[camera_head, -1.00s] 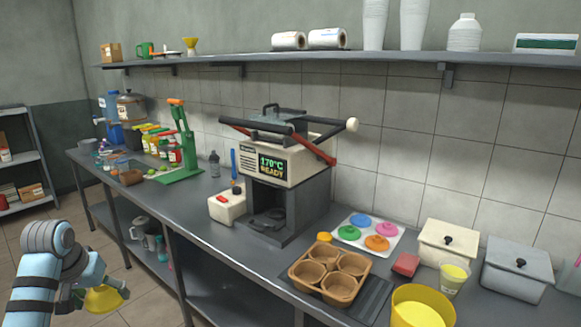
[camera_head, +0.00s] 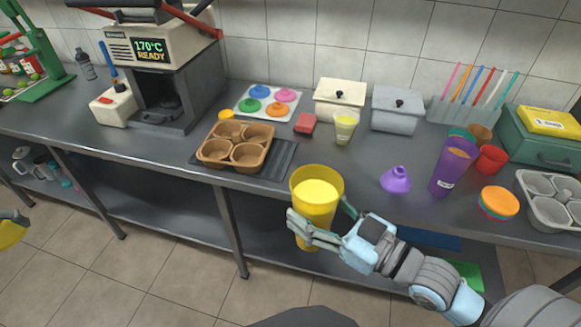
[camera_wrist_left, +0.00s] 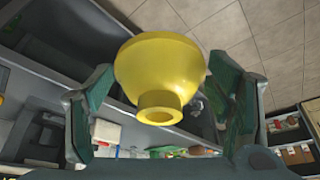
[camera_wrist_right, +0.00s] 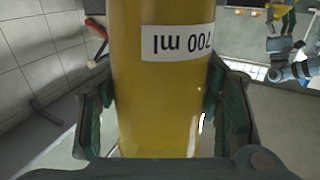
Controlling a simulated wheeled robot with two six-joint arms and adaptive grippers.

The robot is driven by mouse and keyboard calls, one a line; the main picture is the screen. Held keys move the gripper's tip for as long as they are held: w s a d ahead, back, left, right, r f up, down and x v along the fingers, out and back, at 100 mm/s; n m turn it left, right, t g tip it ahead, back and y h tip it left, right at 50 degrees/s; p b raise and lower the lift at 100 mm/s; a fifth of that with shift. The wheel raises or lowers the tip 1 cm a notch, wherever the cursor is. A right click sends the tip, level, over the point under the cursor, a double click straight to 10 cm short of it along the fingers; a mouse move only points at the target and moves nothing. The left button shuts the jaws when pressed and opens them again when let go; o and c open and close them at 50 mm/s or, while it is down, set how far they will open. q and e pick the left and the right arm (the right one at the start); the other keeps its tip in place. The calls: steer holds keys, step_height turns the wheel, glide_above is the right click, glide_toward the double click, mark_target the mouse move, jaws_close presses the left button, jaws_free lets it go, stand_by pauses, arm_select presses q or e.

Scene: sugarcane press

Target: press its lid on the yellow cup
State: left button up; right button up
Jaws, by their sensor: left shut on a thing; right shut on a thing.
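The tall yellow cup (camera_head: 315,208) is upright in front of the counter edge, with pale yellow contents near its rim and no lid on it. My right gripper (camera_head: 320,222) is shut around its side. The right wrist view shows the cup wall (camera_wrist_right: 160,95) between the fingers, with a "700 ml" label. My left gripper (camera_wrist_left: 160,105) is shut on a yellow funnel-shaped piece (camera_wrist_left: 160,72) with a short open collar. Only part of this piece (camera_head: 10,232) shows at the far left of the head view, well apart from the cup. I cannot tell if it is the cup's lid.
A brown cup carrier (camera_head: 235,146) stands on the counter behind the yellow cup. A purple funnel-shaped piece (camera_head: 396,181) and a purple cup (camera_head: 454,168) stand to the right. A white board (camera_head: 246,112) holds coloured lids. The space between my grippers looks free.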

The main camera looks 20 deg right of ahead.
steer(key=w+a+r+n+g+y, duration=0.1)
steer(key=a+n+g+y, duration=0.2)
steer(key=a, duration=1)
steer(key=shift+a+r+n+y, duration=0.15)
steer(key=shift+r+n+y, duration=0.2)
steer(key=shift+y, duration=0.25)
steer(key=shift+w, duration=0.1)
steer(key=d+f+m+t+h, duration=0.1)
steer(key=d, duration=0.3)
steer(key=d+f+m+t+h, duration=0.1)
steer(key=d+h, duration=0.1)
steer(key=d, duration=0.2)
steer(key=d+f+m+t+h, duration=0.1)
steer(key=d+m, duration=0.1)
steer(key=d, duration=0.2)
steer(key=shift+d+f+h, duration=0.1)
steer(key=shift+h, duration=0.3)
steer(key=shift+s+d+r, duration=0.25)
steer(key=shift+d+r, duration=0.15)
steer(key=shift+d, duration=0.1)
steer(key=shift+s+d+r+n+y, duration=0.1)
steer(key=shift+s+r+n+y, duration=0.2)
steer(key=shift+s+r, duration=0.15)
